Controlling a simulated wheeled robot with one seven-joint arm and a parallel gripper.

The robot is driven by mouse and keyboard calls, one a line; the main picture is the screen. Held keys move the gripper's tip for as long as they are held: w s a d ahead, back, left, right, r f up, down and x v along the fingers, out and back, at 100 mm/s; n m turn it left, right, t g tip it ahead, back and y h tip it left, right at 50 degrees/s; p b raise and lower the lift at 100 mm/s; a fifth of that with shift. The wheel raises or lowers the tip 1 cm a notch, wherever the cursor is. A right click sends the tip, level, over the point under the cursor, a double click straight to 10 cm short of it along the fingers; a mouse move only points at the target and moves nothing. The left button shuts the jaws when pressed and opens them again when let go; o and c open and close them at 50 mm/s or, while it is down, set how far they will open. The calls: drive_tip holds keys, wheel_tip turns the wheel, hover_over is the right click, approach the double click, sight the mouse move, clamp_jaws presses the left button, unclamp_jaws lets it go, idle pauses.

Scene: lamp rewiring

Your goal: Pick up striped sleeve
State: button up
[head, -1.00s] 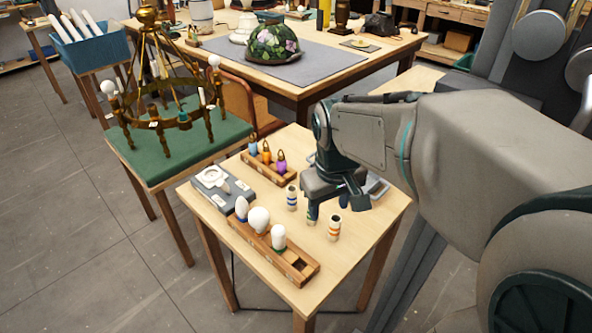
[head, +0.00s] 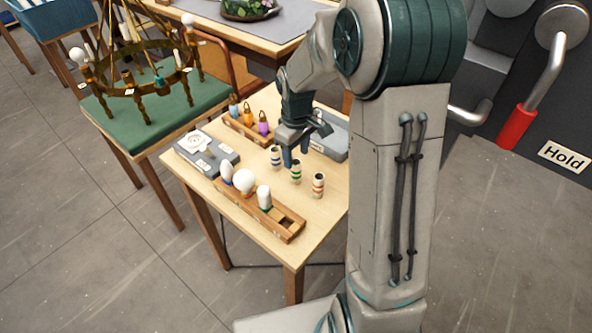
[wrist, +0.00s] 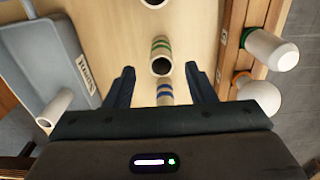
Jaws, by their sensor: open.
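Three upright striped sleeves stand in a row on the small wooden table: a blue-striped sleeve (head: 276,157), a green-striped sleeve (head: 296,173) and an orange-striped sleeve (head: 318,186). My gripper (head: 296,154) is open and empty above the row, close to the blue and green sleeves. In the wrist view, the blue-striped sleeve (wrist: 164,92) shows between the open fingers (wrist: 159,71). The green-striped sleeve (wrist: 161,57) appears just past the fingertips. A third sleeve (wrist: 153,3) is cut off at the top edge. I cannot tell the exact height of the fingers.
A wooden rack (head: 289,231) with three white bulbs stands at the front. A rack (head: 240,131) with three coloured bottle-like items is behind. A grey block (head: 223,157) lies left. A labelled grey tray (wrist: 65,32) lies beside the sleeves, with a pale tube (wrist: 55,107) there.

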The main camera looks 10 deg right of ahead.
sight(296, 170)
drive_tip(key=shift+f+p, duration=0.6)
drive_tip(key=shift+f, duration=2.85)
drive_tip(key=shift+c, duration=0.3)
drive_tip(key=c, duration=1)
